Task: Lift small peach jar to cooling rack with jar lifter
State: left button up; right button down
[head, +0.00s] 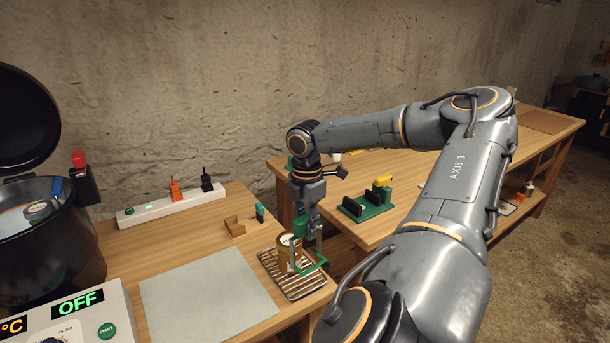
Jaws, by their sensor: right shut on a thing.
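My right gripper (308,212) points down over the front right of the near table and is shut on the green jar lifter (302,226). The lifter's lower green part (316,263) is beside the small peach jar (288,254), an amber jar with a pale lid. The jar is upright over the wire cooling rack (302,288); I cannot tell whether it touches the rack or whether the lifter still grips it. My left gripper is not in view.
A black pot (50,245) with its lid raised stands at left, with another jar (38,210) inside. A grey mat (207,298) lies bare beside the rack. A small wooden box (235,228) and a power strip (172,207) are behind. A green holder (366,207) stands on the second table.

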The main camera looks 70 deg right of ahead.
jog(key=shift+s+a, duration=0.3)
jog(key=shift+s, duration=0.2)
jog(key=shift+p, duration=0.7)
dwell(0.7)
notch_tip(320, 180, up, 9)
jog(key=p, duration=1.2)
dwell(0.7)
